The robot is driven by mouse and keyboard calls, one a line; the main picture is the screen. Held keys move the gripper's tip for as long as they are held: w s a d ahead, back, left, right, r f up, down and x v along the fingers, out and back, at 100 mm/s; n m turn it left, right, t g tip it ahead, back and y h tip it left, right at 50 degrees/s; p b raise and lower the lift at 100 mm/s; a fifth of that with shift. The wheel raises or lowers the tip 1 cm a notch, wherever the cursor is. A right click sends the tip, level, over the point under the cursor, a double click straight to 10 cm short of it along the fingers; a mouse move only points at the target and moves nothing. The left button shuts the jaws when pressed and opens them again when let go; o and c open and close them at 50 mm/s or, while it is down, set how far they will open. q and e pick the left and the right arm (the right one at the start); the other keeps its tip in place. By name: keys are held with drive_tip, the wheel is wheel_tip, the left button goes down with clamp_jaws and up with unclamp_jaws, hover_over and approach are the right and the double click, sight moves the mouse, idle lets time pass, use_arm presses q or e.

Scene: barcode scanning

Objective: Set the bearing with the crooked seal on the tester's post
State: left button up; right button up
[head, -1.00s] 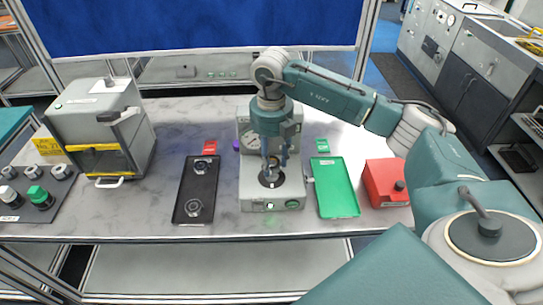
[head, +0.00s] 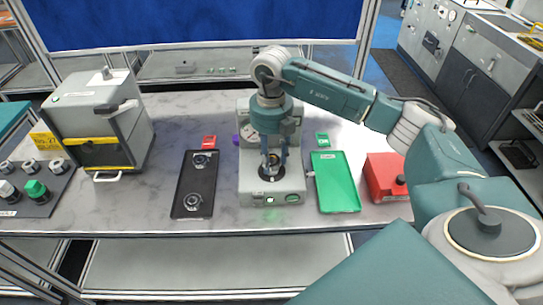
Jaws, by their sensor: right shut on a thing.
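The grey tester (head: 254,195) stands in the middle of the table, with a dial at its back and a dark round seat on its base. My right gripper (head: 270,165) points down over this seat and is shut on a small bearing (head: 270,158), mostly hidden by the fingers. The post is hidden; I cannot tell whether the bearing is around it. Two more bearings lie in the black tray (head: 197,178) left of the tester: a far bearing (head: 202,160) and a near bearing (head: 193,203). Their seals are too small to judge. My left gripper is out of view.
An empty green tray (head: 335,185) and a red box (head: 384,178) are right of the tester. Red (head: 209,141) and green (head: 322,140) labels stand behind the trays. A grey cabinet (head: 97,110) and a dark rack (head: 38,190) with several knob-like parts are at left.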

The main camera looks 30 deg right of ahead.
drive_tip(key=shift+f+b, duration=0.65)
drive_tip(key=shift+f, duration=0.2)
idle(0.6)
drive_tip(key=o, duration=1.7)
drive_tip(key=shift+c, duration=0.2)
drive_tip(key=shift+r, duration=0.2)
drive_tip(key=shift+r+p, duration=2.55)
drive_tip(key=shift+r, duration=1.15)
drive_tip(key=shift+f, duration=0.1)
